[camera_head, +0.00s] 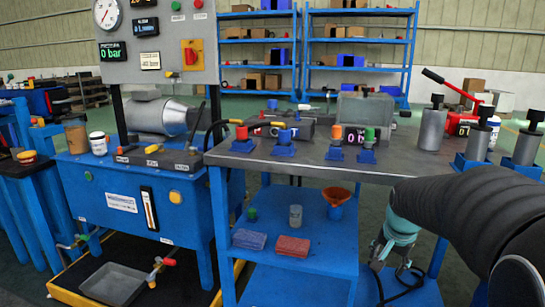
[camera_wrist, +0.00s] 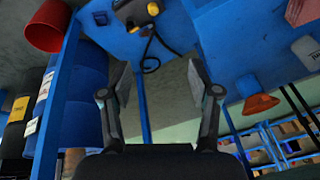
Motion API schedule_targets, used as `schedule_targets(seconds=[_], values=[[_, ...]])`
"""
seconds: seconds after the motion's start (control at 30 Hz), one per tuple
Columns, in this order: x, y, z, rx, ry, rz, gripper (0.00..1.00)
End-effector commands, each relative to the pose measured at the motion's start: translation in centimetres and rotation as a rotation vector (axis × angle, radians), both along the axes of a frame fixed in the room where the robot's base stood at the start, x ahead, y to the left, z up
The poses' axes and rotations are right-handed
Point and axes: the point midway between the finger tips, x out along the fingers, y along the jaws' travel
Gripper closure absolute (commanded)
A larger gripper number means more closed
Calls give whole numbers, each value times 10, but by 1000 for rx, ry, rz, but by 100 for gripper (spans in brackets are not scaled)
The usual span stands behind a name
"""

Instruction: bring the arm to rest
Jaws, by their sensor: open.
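My gripper (camera_head: 392,266) hangs at the right end of the blue bench, below the level of its top, with my dark arm bent down to it from the right. In the wrist view my gripper (camera_wrist: 158,78) shows its two fingers wide apart, with nothing between them. In that view, parts of the blue bench (camera_wrist: 225,40) lie beyond the fingers. My fingertips are small and partly dark in the head view, and I cannot tell how far they are from the bench leg.
The bench's grey top (camera_head: 300,160) carries couplings and metal cylinders (camera_head: 432,130). Its lower shelf (camera_head: 320,245) holds an orange funnel (camera_head: 337,196) and red (camera_head: 292,246) and blue pads. A blue pump unit (camera_head: 130,200) stands left. A red bucket (camera_wrist: 47,25) and blue drums (camera_wrist: 80,75) show in the wrist view.

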Motion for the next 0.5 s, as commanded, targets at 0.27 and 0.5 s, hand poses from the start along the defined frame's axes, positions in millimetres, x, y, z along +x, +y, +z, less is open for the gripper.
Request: schedule_targets(seconds=[0.27,0.5], values=[[-83,59,62,-73,-41,253,38],[-156,95,86,-139,-74,465,38]])
